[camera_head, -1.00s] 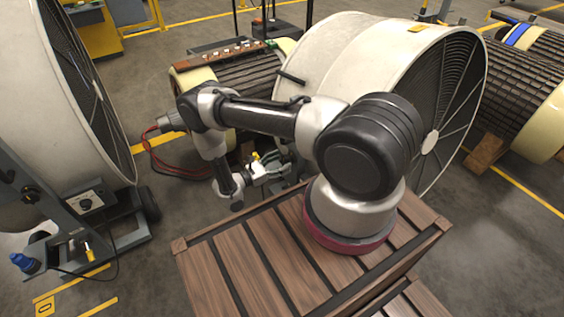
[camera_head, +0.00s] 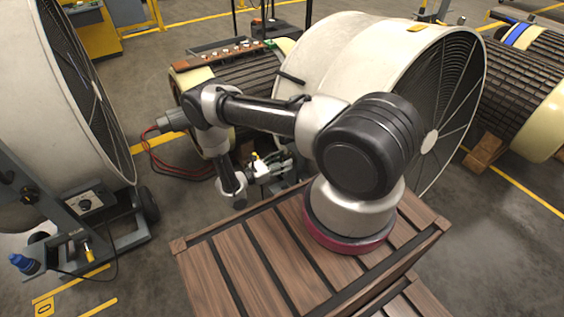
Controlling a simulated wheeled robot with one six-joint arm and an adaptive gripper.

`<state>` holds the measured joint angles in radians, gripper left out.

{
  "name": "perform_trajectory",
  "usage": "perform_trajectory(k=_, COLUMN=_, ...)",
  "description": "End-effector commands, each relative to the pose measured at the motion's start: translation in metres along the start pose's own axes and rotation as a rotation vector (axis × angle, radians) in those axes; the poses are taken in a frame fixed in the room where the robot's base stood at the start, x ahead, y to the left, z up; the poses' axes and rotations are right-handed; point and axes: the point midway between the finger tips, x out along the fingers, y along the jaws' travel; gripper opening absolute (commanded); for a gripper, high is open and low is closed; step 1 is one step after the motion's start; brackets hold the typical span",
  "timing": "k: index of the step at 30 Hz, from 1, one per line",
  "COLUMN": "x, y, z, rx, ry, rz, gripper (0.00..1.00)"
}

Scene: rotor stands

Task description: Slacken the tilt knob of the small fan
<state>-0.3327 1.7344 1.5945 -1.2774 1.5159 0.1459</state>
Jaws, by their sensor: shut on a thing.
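The small fan (camera_head: 325,50), a cream drum with a dark grille, stands behind my arm at the centre right. My gripper (camera_head: 284,168) is low on the left side of this fan, beside its stand. Its grey fingers point right, towards the stand. It is shut on the tilt knob, which is too small and too covered by the fingers to make out. A small yellow part shows just above the gripper. I cannot tell the knob's turn angle. My arm's links hide part of the drum and most of the stand.
A larger fan (camera_head: 50,110) on a grey wheeled frame (camera_head: 120,236) with a dial box stands at the left. A ribbed rotor (camera_head: 235,80) lies behind my arm, another rotor (camera_head: 515,90) at the right. Red cables (camera_head: 175,168) lie on the floor. A wooden crate top (camera_head: 240,260) is in front.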

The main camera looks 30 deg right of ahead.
Motion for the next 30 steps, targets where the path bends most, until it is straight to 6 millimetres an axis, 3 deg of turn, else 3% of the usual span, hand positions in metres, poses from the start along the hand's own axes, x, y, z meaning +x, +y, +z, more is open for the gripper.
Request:
perform_trajectory(k=8, x=0.0, y=0.0002, z=-0.0001, rx=-0.158, ry=0.0, rz=-0.001, gripper=0.21)
perform_trajectory(k=30, x=-0.0003, y=0.002, z=-0.0008, rx=-0.853, ry=0.0, rz=0.0, gripper=0.21)
